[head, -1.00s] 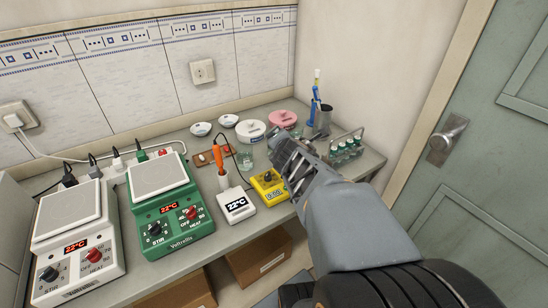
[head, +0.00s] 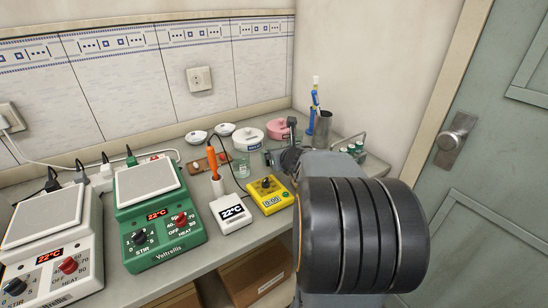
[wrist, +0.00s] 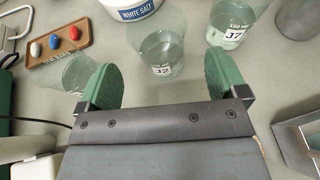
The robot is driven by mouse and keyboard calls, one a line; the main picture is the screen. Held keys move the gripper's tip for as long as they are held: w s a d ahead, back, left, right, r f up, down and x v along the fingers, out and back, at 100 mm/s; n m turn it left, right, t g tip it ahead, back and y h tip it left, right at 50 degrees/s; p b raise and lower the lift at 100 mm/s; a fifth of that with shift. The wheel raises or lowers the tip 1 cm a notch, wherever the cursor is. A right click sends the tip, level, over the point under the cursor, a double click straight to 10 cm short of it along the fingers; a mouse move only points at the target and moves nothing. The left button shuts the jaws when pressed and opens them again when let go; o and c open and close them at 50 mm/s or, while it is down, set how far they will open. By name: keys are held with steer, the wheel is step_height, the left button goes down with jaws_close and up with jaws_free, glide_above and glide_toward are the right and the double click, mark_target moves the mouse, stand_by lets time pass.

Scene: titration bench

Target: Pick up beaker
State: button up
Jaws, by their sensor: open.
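A clear glass beaker labelled J2 (wrist: 162,55) stands on the bench, in the wrist view just ahead of the gap between my fingers. My gripper (wrist: 160,78) is open and empty, its two green-padded fingers spread either side of the line to this beaker. A second glass vessel labelled J7 (wrist: 232,22) stands behind to the right. A third clear glass vessel (wrist: 76,72) is left of my left finger. In the head view one glass vessel (head: 242,166) shows left of my gripper (head: 278,156); my arm may hide others.
A wooden tray with coloured pieces (wrist: 56,46) and a white salt tub (wrist: 130,8) lie beyond. A grey metal cup (wrist: 297,16) and a metal rack (wrist: 300,143) stand at right. A yellow device (head: 268,195) sits near the bench front.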

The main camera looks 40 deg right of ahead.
steer(key=shift+x, duration=2.8)
steer(key=shift+d+r, duration=0.1)
steer(key=c, duration=1)
steer(key=shift+c, duration=0.4)
steer(key=shift+r, duration=0.2)
